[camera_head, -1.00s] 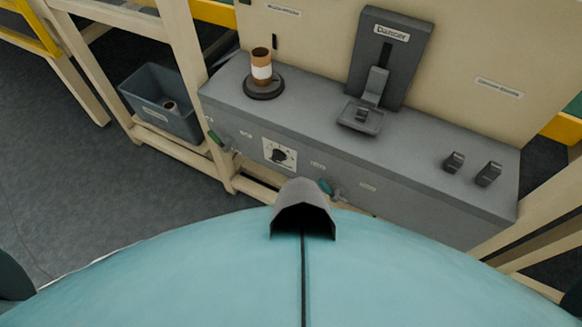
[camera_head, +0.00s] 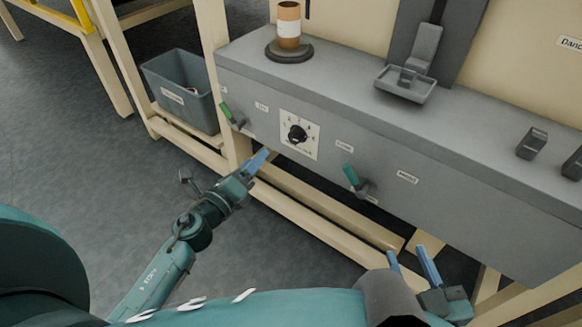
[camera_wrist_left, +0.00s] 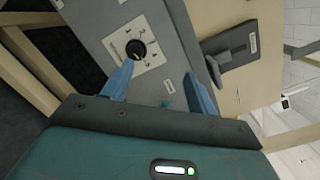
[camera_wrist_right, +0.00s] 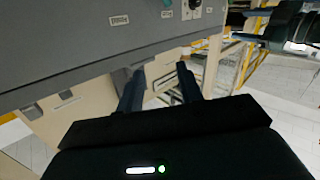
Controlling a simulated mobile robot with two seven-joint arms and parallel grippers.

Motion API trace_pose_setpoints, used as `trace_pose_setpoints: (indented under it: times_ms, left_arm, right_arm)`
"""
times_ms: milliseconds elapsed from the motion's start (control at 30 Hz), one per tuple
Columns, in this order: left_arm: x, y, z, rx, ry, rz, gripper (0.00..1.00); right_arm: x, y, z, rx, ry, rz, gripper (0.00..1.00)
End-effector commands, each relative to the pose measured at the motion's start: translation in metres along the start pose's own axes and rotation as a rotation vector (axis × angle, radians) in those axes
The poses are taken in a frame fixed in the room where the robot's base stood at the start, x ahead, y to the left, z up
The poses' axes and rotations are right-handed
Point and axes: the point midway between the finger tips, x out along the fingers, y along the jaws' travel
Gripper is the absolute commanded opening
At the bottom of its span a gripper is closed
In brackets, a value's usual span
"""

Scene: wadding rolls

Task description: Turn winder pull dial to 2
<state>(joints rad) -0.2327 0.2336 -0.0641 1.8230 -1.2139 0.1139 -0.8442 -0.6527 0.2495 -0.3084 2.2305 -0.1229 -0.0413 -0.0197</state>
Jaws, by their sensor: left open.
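The pull dial is a black knob (camera_head: 297,133) on a white scale plate (camera_head: 312,146) on the front of the grey machine (camera_head: 240,75). The knob also shows in the left wrist view (camera_wrist_left: 136,49), just beyond the left finger. The scale setting is too small to read. My left gripper (camera_head: 257,162) is below and left of the dial, apart from it; its blue fingers are open and empty in the left wrist view (camera_wrist_left: 157,85). My right gripper (camera_head: 411,262) is low at the right, below the machine front, with its fingers apart and nothing between them.
Green-handled switches (camera_head: 232,115) and (camera_head: 353,178) flank the dial. On the machine top stand a brown-white roll on a round base (camera_head: 289,30), a grey tray bracket (camera_head: 405,85) and small grey blocks (camera_head: 532,143). Wooden beams (camera_head: 320,205) run below. A grey bin (camera_head: 182,90) stands left.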

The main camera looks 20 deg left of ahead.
Motion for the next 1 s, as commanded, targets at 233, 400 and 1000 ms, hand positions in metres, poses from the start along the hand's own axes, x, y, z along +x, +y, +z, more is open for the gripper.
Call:
trace_pose_setpoints:
  times_ms: [233, 400, 1000]
  left_arm:
    - [0.028, 0.057, -0.032, 0.634, 0.042, -0.087, 0.58]
    - [0.036, 0.068, -0.035, 0.837, 0.061, -0.102, 0.58]
    - [0.129, 0.063, -0.044, 0.868, 0.063, -0.104, 0.58]
  right_arm:
    - [-0.001, -0.019, 0.035, -0.042, 0.166, -0.018, 0.36]
    - [-0.004, -0.023, 0.034, -0.055, 0.218, -0.024, 0.36]
    - [-0.002, -0.024, 0.033, -0.030, 0.243, -0.029, 0.36]
